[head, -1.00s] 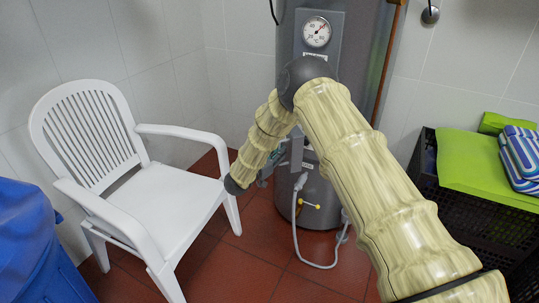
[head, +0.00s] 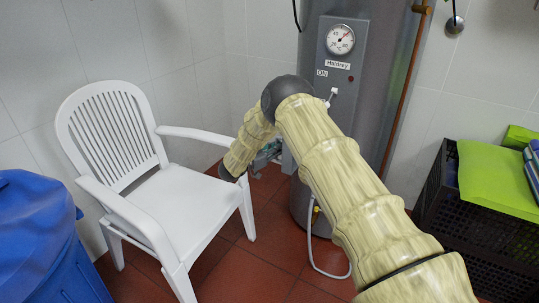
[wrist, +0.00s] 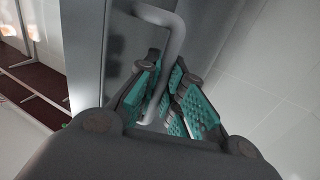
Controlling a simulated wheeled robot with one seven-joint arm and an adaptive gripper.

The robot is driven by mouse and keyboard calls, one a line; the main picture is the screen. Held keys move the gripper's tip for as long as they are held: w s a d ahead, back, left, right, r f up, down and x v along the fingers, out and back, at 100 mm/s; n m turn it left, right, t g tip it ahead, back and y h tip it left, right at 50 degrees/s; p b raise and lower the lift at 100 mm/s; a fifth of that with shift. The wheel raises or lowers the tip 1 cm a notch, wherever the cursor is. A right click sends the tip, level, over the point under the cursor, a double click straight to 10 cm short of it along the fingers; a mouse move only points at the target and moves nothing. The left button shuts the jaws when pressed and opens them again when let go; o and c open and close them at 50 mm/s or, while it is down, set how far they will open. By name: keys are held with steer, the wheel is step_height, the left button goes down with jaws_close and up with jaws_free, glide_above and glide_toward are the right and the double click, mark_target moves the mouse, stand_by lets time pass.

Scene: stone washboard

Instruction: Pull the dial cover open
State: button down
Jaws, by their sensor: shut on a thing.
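The dial cover (wrist: 118,60) shows close up in the wrist view as a grey panel with a bent grey bar handle (wrist: 176,45). My gripper (wrist: 165,95) has its teal-padded fingers shut around the lower part of this handle. In the head view my gripper (head: 266,155) shows only partly behind my arm, low at the left side of the grey water heater (head: 382,100). A small grey edge shows beside it, but my arm hides most of the cover there. I cannot tell how far the cover stands open.
A round gauge (head: 340,40) sits on the heater's upper panel. A white chair (head: 180,205) stands close to my gripper on the left. A blue bin (head: 40,235) is at the left edge, and a black crate (head: 470,225) is at right. A hose (head: 315,250) hangs below the heater.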

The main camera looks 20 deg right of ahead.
steer(key=shift+w+d+b, duration=0.1)
steer(key=shift+w+b, duration=0.3)
steer(key=shift+w, duration=0.9)
steer(key=c, duration=1.5)
jaws_free()
steer(key=shift+w, duration=0.1)
steer(key=shift+c, duration=0.2)
steer(key=v, duration=1.2)
